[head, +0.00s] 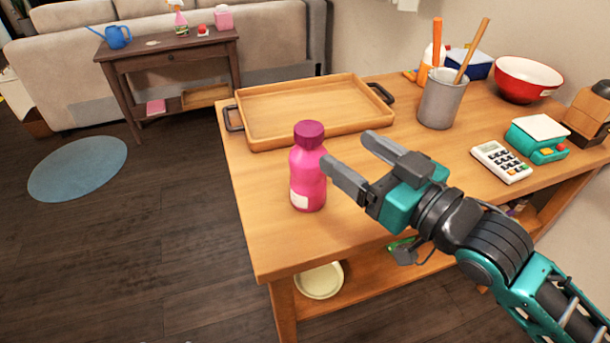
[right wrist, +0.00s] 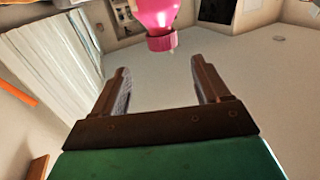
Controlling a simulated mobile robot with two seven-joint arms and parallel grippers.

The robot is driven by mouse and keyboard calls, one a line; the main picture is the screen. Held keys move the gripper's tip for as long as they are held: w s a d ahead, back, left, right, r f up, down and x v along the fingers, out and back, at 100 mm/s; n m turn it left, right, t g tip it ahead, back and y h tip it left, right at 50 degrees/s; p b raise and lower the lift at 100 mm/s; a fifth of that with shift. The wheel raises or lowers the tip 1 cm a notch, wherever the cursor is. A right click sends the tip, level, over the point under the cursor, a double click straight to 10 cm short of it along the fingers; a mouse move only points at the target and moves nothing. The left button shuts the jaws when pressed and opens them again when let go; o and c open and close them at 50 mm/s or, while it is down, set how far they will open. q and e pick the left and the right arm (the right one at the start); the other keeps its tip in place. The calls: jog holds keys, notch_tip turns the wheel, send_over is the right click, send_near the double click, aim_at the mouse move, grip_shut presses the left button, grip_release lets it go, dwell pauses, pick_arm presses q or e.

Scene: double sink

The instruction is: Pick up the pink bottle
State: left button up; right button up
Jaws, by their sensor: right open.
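The pink bottle (head: 308,172) stands upright on the wooden table (head: 262,238), near its left front part, with a darker magenta cap and a pale label low on its side. My right gripper (head: 350,158) is open and empty, just right of the bottle, with its fingers pointing left toward it. One fingertip looks very close to the bottle's side; I cannot tell if it touches. In the right wrist view the bottle (right wrist: 157,14) shows at the top, cap downward in the picture, beyond the two spread fingers (right wrist: 160,88). My left gripper is not in view.
A wooden tray (head: 252,137) with dark handles lies behind the bottle. A grey utensil holder (head: 440,98), a red bowl (head: 526,79), a calculator (head: 501,162) and a small teal scale (head: 538,138) stand further right. A bowl (head: 320,282) sits on the lower shelf. The table's front left corner is clear.

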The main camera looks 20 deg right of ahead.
aim_at(302, 123)
jog(key=shift+a+b+x, duration=0.15)
jog(key=shift+b+x, duration=0.05)
jog(key=shift+x, duration=2.65)
jog(key=shift+a+b+x, duration=0.15)
jog(key=shift+x, duration=2.7)
jog(key=shift+s, duration=0.15)
jog(key=shift+c, duration=0.3)
jog(key=c, duration=1.3)
